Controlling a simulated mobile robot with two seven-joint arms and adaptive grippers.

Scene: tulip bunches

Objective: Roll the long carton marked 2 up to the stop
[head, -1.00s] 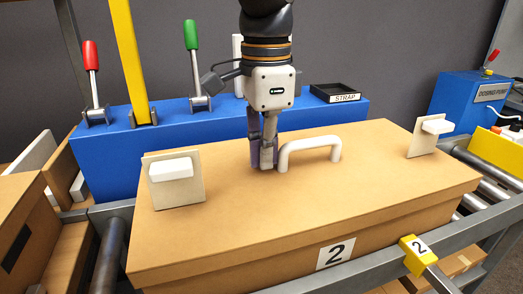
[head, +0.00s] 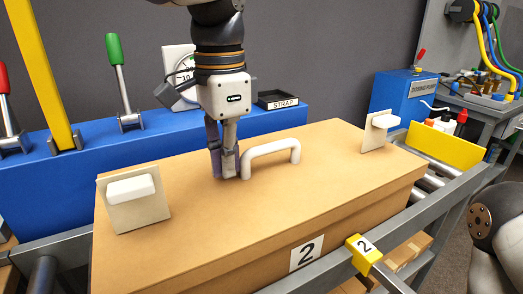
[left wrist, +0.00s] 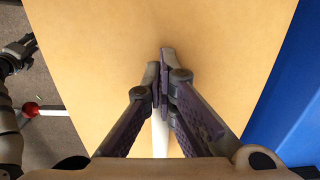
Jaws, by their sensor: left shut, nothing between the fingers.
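The long brown carton marked 2 (head: 200,245) lies on a roller conveyor, its "2" label on the front side. A white handle (head: 272,147) stands on its top, and a plate with a white block rises near each end. My left gripper (head: 228,176) is shut and empty, pointing down just left of the handle's left leg; I cannot tell whether it touches. In the left wrist view its closed fingers (left wrist: 163,75) are over the carton top (left wrist: 215,45). A yellow plate (head: 446,146), perhaps the stop, stands across the conveyor beyond the carton's right end. My right gripper is out of view.
Behind the carton is a blue bench (head: 60,195) with levers, a yellow post (head: 45,70) and a black STRAP tray (head: 280,100). Bare rollers (head: 430,182) show right of the carton.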

